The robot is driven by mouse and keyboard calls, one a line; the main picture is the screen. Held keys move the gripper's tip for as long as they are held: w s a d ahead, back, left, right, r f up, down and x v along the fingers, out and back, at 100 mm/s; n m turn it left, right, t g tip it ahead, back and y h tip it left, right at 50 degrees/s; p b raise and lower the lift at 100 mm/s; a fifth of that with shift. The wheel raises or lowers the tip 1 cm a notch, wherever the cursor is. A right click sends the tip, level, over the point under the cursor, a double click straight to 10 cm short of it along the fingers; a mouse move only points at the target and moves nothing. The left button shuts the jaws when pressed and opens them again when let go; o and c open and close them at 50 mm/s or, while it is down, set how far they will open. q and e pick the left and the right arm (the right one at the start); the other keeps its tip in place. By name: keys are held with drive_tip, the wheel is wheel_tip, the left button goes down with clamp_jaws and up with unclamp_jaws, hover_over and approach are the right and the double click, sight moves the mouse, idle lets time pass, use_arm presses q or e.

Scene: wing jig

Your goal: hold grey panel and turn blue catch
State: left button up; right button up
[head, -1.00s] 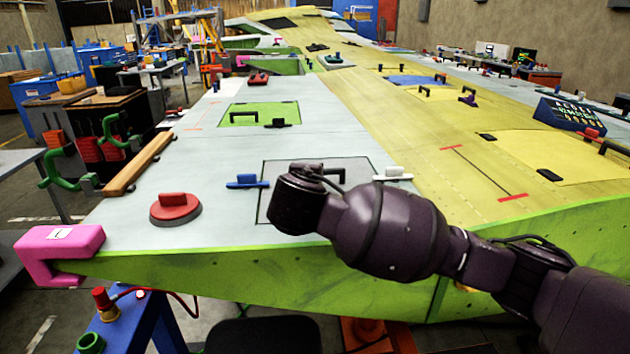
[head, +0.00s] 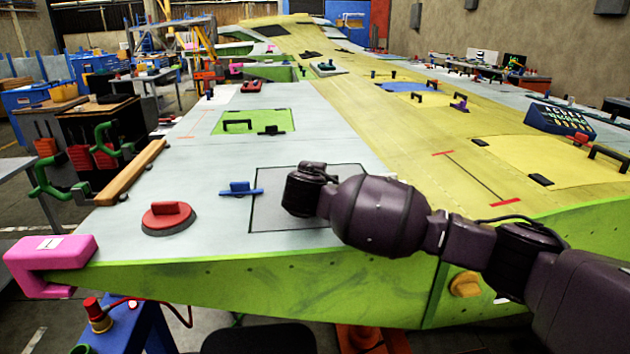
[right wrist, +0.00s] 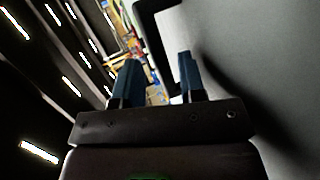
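The grey panel (head: 268,207) is a dark-outlined rectangle in the wing's top skin, near the front edge. The blue catch (head: 240,189) sits at its left edge, its bar lying roughly left to right. My right arm reaches across the panel from the right, and its wrist hides the panel's handle and right part in the head view. In the right wrist view my right gripper (right wrist: 157,82) has two blue fingers standing apart. A black handle (right wrist: 160,30) is just beyond and between them, close to the right finger; contact cannot be told. My left gripper is in neither view.
A red round knob (head: 168,217) stands left of the blue catch. A pink clamp (head: 50,262) grips the wing's front left corner. A green panel (head: 270,120) with a black handle lies farther back. The grey skin around the blue catch is clear.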

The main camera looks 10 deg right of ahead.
drive_tip(key=shift+w+d+f, duration=0.15)
drive_tip(key=shift+w+f, duration=0.05)
drive_tip(key=shift+w, duration=0.4)
clamp_jaws()
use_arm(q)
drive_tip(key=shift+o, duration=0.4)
